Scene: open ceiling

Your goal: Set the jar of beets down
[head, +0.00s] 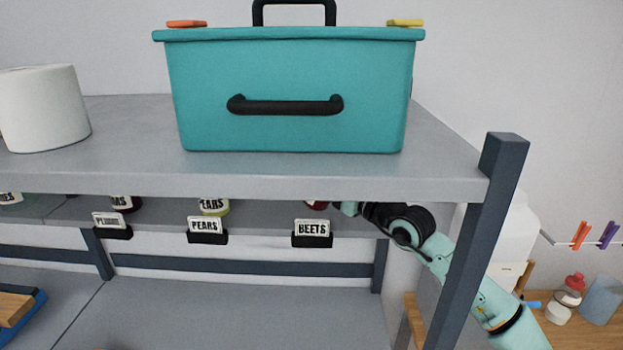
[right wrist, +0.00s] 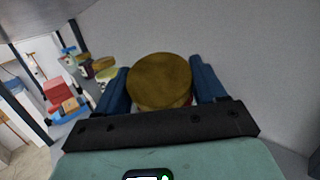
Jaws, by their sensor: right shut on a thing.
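The jar of beets (right wrist: 160,80) shows in the right wrist view from above, with a round gold-brown lid. My right gripper (right wrist: 158,72) is shut on it, with one blue finger on each side. In the head view only a small dark red part of the jar (head: 317,205) shows below the upper shelf edge, above the BEETS label (head: 312,228). My right arm reaches in from the right, behind the shelf post. The upper shelf hides most of the gripper and jar there, and whether the jar touches the lower shelf cannot be told. My left gripper is out of view.
The upper shelf (head: 450,165) bears a teal bin (head: 290,80) and a white roll (head: 42,108). A dark post (head: 480,230) stands in front of my right arm. A pears jar (head: 214,207) stands left, behind the PEARS label (head: 205,226); more jars stand farther left.

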